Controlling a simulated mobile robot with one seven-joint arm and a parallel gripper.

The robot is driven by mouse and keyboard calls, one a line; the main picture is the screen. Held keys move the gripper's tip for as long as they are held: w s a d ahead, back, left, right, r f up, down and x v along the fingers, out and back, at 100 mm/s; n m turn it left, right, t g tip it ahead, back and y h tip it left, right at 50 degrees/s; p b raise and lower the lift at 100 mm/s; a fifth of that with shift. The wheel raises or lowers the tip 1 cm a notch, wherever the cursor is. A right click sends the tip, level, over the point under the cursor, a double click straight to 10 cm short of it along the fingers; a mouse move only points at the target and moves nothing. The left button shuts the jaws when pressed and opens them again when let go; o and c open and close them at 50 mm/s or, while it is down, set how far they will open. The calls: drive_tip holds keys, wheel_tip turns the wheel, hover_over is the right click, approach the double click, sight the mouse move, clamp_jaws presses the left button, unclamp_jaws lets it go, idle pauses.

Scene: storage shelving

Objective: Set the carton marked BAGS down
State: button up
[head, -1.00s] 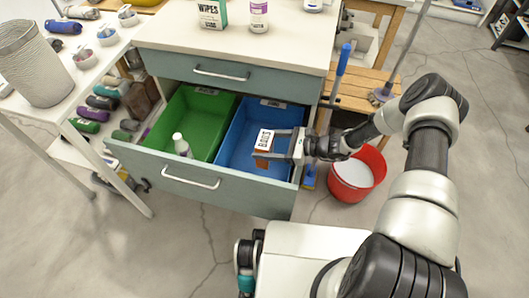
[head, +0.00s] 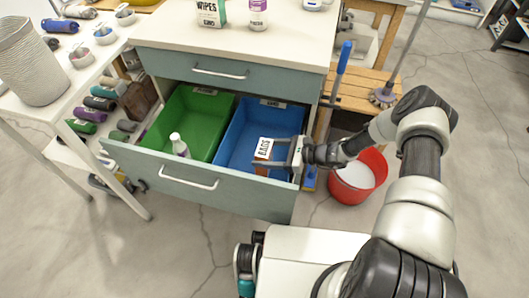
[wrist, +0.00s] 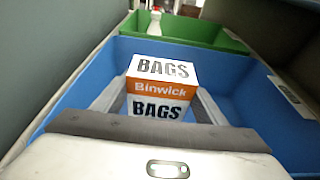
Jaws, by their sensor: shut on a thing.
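The carton marked BAGS (head: 263,149) is a small white and orange box. In the wrist view the carton (wrist: 160,87) stands upright between my two fingers, with BAGS on its top and near faces. My gripper (head: 276,154) is shut on it, reaching over the right side of the open drawer. The carton is inside the blue bin (head: 239,141), low between its walls. I cannot tell whether its underside touches the bin floor.
A green bin (head: 190,113) holding a white bottle (head: 179,145) stands left of the blue bin in the same drawer (head: 150,172). A red bucket (head: 358,178) is on the floor at right. The blue bin has free room around the carton.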

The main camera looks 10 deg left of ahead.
drive_tip(key=o, duration=1)
drive_tip(key=shift+r, duration=0.15)
